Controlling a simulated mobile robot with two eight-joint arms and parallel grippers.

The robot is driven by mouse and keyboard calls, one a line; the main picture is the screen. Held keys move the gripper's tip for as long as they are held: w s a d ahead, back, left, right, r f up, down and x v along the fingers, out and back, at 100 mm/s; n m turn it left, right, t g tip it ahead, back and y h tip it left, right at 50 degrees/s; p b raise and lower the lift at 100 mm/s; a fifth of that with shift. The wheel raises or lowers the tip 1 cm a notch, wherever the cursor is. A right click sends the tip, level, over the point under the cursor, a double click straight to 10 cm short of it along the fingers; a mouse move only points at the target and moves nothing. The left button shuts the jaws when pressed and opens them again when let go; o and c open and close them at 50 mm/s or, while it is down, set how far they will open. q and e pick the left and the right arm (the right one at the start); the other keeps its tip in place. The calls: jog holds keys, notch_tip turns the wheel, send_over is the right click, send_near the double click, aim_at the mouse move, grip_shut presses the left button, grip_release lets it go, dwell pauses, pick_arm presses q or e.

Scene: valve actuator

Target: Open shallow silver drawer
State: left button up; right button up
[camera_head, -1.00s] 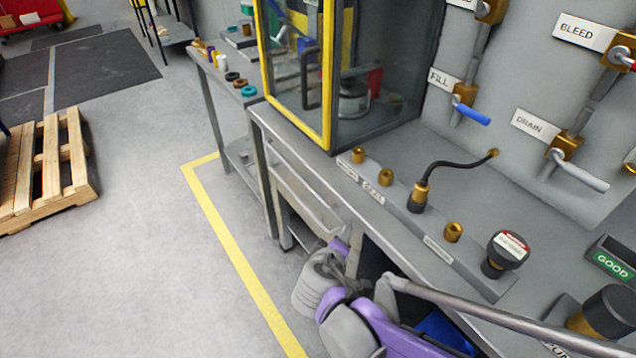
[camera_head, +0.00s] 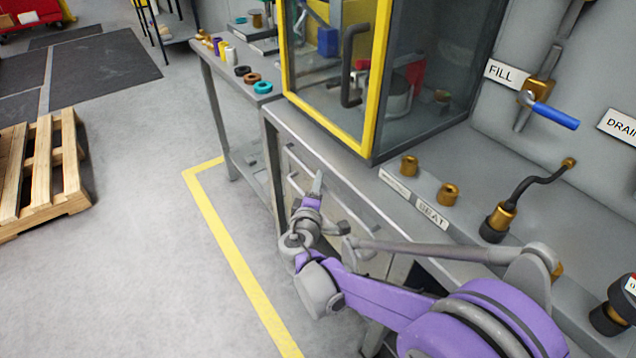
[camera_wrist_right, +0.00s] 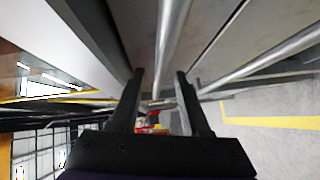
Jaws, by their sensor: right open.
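The shallow silver drawer (camera_head: 316,158) is in the bench front, below the worktop and the glass cabinet, and looks closed. Its silver bar handle runs along the front. My right gripper (camera_head: 317,182) is at the bench front, in front of the drawer area, partly hidden by my own wrist. In the right wrist view my right gripper (camera_wrist_right: 162,88) is open. A silver bar (camera_wrist_right: 170,45) shows between its fingers in the picture; I cannot tell whether they touch it. A second silver bar (camera_wrist_right: 265,65) is to the right. My left gripper is not in view.
A yellow-framed glass cabinet (camera_head: 378,110) stands on the worktop. Brass fittings (camera_head: 448,194) and a black hose (camera_head: 530,187) are on the worktop near its front. A wooden pallet (camera_head: 40,170) lies at left. The grey floor before the bench is clear, with a yellow line (camera_head: 228,238).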

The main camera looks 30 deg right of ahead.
jog(key=shift+x, duration=0.95)
jog(key=shift+c, duration=0.4)
grip_shut()
dwell(0.4)
